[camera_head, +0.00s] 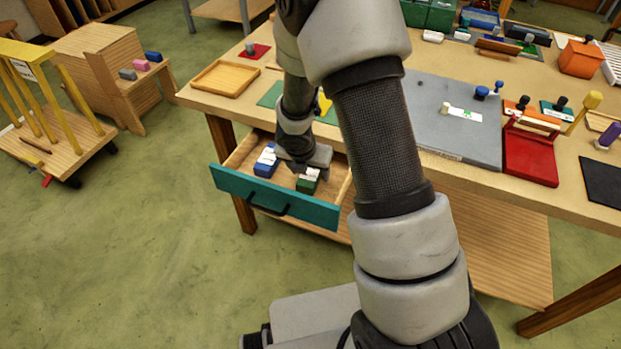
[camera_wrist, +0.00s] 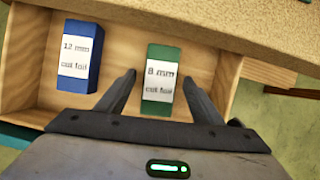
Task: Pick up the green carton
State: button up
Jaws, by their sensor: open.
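The green carton (camera_wrist: 163,53) has a white label reading "8 mm" and lies in the open wooden drawer. In the head view the green carton (camera_head: 306,186) shows near the drawer's front. My gripper (camera_wrist: 162,78) is open in the wrist view, with one finger on each side of the carton and visible gaps to both. In the head view my gripper (camera_head: 306,164) is over the drawer, its fingers partly hidden. Whether the fingertips are down at the carton's height I cannot tell.
A blue carton (camera_wrist: 80,56) labelled "12 mm" lies to the left in the same drawer, and the head view shows it too (camera_head: 266,161). The drawer (camera_head: 328,212) has a teal front and wooden side walls. The tabletop (camera_head: 200,99) overhangs its back.

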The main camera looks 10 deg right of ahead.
jog(key=shift+f, duration=0.2)
dwell(0.5)
jog(key=c, duration=1.2)
jog(key=shift+r, duration=0.15)
